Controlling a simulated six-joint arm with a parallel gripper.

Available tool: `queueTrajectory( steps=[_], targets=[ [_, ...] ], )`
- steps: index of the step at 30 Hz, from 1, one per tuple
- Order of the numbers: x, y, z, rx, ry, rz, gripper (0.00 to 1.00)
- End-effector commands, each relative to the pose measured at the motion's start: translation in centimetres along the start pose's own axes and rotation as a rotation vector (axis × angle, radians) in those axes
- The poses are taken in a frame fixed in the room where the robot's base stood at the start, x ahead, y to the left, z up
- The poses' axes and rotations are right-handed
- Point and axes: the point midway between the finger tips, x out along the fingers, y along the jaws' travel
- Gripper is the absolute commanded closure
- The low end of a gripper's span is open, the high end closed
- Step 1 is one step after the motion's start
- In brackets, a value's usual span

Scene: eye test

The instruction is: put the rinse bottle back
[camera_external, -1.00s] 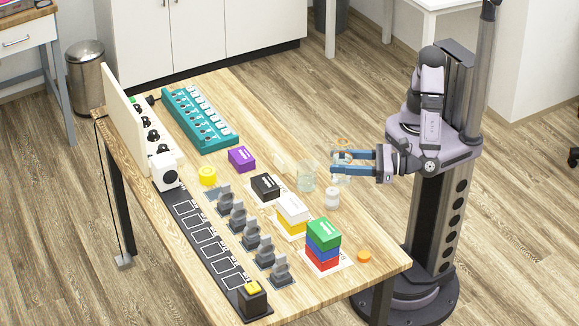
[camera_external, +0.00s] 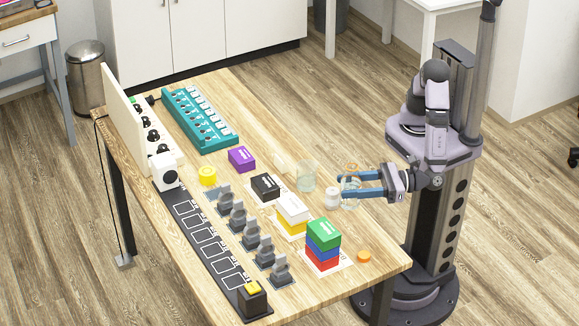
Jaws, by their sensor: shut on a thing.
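My gripper (camera_external: 346,186) is at the right edge of the table, its blue fingers reaching left. It is shut on a clear, see-through vessel (camera_external: 350,202), which looks like the rinse bottle. Its outline is faint, and the fingers cover part of it. I cannot tell whether its bottom touches the table. A small white-capped jar (camera_external: 332,197) stands just left of it, close to the fingertips. A clear greenish beaker (camera_external: 306,177) stands further left.
Stacked coloured boxes (camera_external: 323,244) and an orange disc (camera_external: 364,256) are nearer the front. Grey clamps (camera_external: 251,235), a black slotted strip (camera_external: 207,249) and a teal rack (camera_external: 200,119) stand beyond.

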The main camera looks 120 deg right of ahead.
Motion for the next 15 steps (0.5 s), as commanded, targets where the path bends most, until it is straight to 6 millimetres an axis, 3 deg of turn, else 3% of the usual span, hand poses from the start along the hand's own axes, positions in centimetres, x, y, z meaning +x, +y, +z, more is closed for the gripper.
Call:
queueTrajectory(
  steps=[8,15],
  targets=[
    [0.0,0.0,-0.7,0.0,-0.001,0.0,0.81],
    [0.0,0.0,-3.6,-0.003,-0.001,0.0,0.81]
  ],
)
